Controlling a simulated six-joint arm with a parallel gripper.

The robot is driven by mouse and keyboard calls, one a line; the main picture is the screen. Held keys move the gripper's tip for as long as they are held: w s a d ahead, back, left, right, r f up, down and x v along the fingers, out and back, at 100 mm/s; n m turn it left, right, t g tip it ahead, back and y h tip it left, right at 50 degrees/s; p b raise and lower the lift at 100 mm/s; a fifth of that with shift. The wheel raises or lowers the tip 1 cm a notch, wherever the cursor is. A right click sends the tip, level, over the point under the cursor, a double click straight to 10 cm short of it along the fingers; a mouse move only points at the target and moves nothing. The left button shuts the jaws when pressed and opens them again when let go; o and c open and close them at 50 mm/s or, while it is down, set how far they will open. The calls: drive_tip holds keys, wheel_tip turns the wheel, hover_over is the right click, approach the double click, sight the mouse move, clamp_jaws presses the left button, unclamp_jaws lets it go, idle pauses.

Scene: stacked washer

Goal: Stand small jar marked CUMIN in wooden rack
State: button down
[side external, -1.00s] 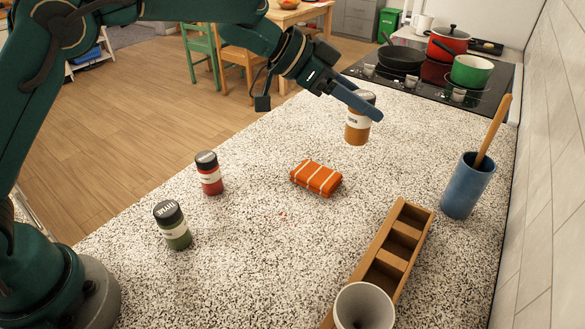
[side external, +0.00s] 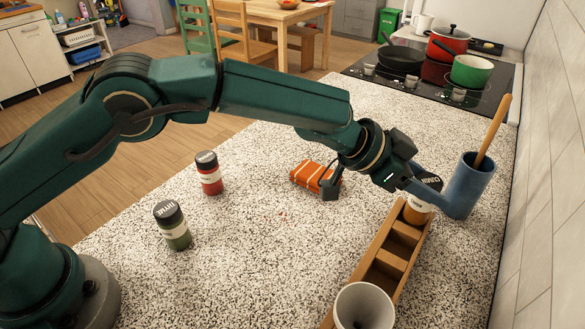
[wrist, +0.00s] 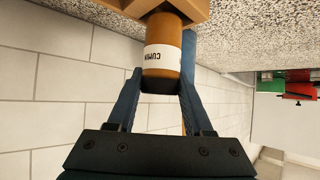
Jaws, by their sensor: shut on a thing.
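The CUMIN jar (side external: 419,205) has orange-brown contents, a white label and a dark cap. My gripper (side external: 428,190) is shut on it near the cap and holds it upright at the far end of the wooden rack (side external: 361,277). In the wrist view the jar (wrist: 162,58) sits between the two fingers of my gripper (wrist: 160,84), its bottom at the rack (wrist: 196,8). The jar's base looks to be at or in the rack's far compartment; I cannot tell whether it touches the floor. The rack's middle compartments look empty.
A blue crock (side external: 469,185) with a wooden spoon stands close beside the gripper. A white cup (side external: 362,306) is at the rack's near end.

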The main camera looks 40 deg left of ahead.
drive_tip(key=shift+f, duration=1.45)
drive_tip(key=shift+f, duration=0.1)
drive_tip(key=shift+c, duration=1.5)
unclamp_jaws()
drive_tip(key=shift+f, duration=0.1)
